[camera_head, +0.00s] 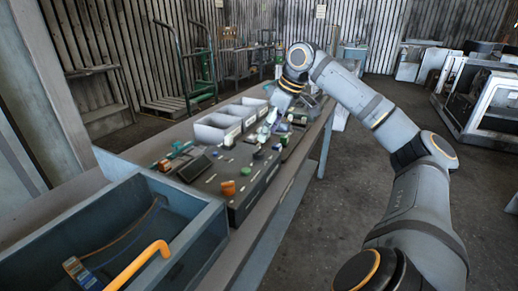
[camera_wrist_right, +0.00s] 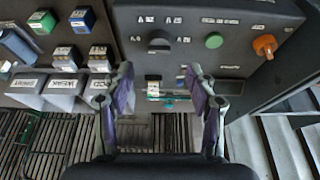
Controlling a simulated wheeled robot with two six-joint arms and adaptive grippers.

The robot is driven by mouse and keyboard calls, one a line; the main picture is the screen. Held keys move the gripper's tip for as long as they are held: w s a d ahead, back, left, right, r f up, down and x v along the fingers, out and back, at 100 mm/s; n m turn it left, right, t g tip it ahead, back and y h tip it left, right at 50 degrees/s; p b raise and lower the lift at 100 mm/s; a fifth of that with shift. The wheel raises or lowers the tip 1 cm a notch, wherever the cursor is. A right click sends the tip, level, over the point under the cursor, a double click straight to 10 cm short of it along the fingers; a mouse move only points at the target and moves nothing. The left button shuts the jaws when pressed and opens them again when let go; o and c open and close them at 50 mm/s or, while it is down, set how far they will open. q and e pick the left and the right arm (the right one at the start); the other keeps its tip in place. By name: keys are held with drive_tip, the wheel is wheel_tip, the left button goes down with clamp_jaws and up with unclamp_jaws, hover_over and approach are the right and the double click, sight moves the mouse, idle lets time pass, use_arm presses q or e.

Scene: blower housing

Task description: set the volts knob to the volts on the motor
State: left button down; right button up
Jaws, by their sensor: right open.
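A dark control panel (camera_wrist_right: 235,25) lies ahead of my right gripper (camera_wrist_right: 160,74) in the wrist view. It carries a black knob (camera_wrist_right: 159,42), a green button (camera_wrist_right: 214,40) and an orange knob (camera_wrist_right: 265,46), with small white labels too blurred to read. I cannot tell for certain which knob sets the volts. My right gripper is open and empty, its two fingers apart just short of the black knob. In the head view my right gripper (camera_head: 270,122) is above the bench, beyond the dark box (camera_head: 240,198). I cannot make out the motor. My left gripper is not in view.
Grey bins (camera_head: 212,130) line the far side of the bench. Labelled bins (camera_wrist_right: 64,84) and green (camera_wrist_right: 42,21) and blue (camera_wrist_right: 82,19) blocks are left of the panel.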

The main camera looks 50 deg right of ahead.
sight(259, 150)
drive_tip(key=x, duration=0.4)
drive_tip(key=shift+w+f, duration=0.2)
drive_tip(key=shift+x, duration=1)
drive_tip(key=shift+w+f, duration=0.1)
drive_tip(key=shift+f, duration=0.2)
drive_tip(key=shift+w+f, duration=0.1)
drive_tip(key=shift+f, duration=0.05)
drive_tip(key=shift+c, duration=0.7)
drive_tip(key=c, duration=1)
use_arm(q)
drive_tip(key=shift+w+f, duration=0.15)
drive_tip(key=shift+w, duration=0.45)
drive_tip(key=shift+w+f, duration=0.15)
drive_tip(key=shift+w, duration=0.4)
